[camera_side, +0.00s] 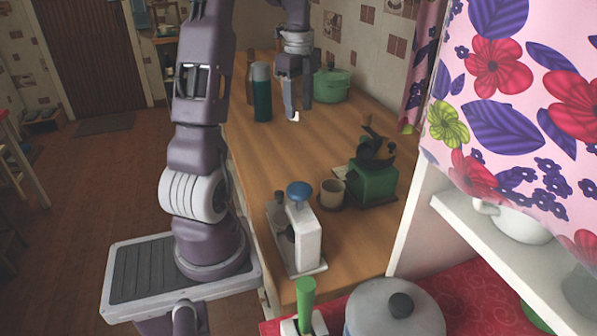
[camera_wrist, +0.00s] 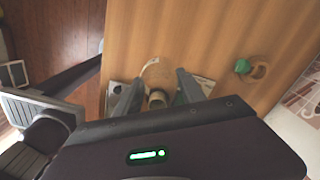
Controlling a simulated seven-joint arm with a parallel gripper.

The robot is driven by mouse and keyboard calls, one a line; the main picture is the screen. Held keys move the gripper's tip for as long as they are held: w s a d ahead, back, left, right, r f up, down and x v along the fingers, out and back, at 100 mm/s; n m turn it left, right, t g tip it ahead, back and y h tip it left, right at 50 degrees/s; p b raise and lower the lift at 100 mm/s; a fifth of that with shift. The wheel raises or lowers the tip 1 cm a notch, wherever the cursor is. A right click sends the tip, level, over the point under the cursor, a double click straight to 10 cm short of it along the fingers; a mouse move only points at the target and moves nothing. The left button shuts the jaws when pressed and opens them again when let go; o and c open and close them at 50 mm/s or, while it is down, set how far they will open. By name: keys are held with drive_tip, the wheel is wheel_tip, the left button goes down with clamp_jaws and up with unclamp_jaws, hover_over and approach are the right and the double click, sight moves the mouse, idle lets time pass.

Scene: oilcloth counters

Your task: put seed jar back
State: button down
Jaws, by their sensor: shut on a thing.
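My gripper (camera_side: 297,105) is raised over the far part of the wooden counter in the side view. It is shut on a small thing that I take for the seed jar. Only a small white bit of it (camera_side: 294,117) shows at the fingertips there, and its shape is hard to read. In the wrist view my gripper (camera_wrist: 158,88) has a finger on each side of a pale, round thing (camera_wrist: 157,97). A tan, round shape with a white curved edge lies just above it in that picture. I cannot tell whether the held thing touches anything.
A dark green bottle (camera_side: 262,92) stands left of my gripper, and a green lidded pot (camera_side: 331,87) behind it at right. Nearer are a green-based grinder (camera_side: 373,184), a mug (camera_side: 333,191) and a white blue-knobbed device (camera_side: 302,235). The counter's middle (camera_side: 295,155) is clear.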

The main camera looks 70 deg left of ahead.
wheel_tip(320, 180, down, 15)
drive_tip(key=shift+f, duration=0.15)
drive_tip(key=shift+f, duration=0.1)
drive_tip(key=c, duration=0.7)
unclamp_jaws()
